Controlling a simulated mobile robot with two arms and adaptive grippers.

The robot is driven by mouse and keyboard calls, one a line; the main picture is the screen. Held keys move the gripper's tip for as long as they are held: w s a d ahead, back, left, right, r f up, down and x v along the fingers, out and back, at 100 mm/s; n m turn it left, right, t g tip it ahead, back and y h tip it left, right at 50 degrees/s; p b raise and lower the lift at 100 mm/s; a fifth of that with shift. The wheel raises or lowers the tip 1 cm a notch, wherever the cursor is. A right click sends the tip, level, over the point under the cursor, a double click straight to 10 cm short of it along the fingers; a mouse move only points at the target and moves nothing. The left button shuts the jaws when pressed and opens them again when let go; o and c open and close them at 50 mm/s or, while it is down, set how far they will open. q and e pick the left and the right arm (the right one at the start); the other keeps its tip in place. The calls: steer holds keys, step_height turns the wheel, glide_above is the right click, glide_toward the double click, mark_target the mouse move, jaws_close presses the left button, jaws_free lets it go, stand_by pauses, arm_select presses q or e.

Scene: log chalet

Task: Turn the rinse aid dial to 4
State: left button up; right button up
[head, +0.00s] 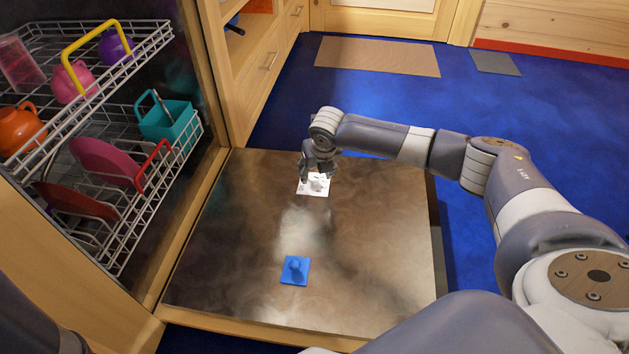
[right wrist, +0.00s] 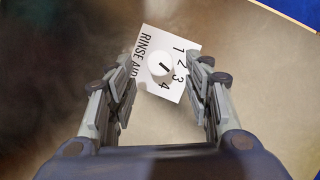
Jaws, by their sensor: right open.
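The rinse aid dial (right wrist: 157,62) is a round white knob with a short black mark, on a white plate (right wrist: 149,38) lettered RINSE AID with numbers 1 to 4. In the right wrist view the mark slants to the lower right, roughly towards 3 and 4; the exact number is hard to tell. In the head view the plate (head: 313,190) lies at the far part of the open door. My right gripper (head: 319,178) is over it, open; in the right wrist view its fingers (right wrist: 167,75) stand either side of the dial, with no clear contact. My left gripper is out of view.
Dishwasher racks (head: 130,165) with colourful dishes are at left. A wooden cabinet (head: 262,70) stands behind. Blue floor (head: 480,110) is clear at far right.

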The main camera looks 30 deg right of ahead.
mark_target(314, 177)
steer(key=shift+b+x, duration=1)
steer(key=shift+x, duration=0.8)
steer(key=c, duration=1)
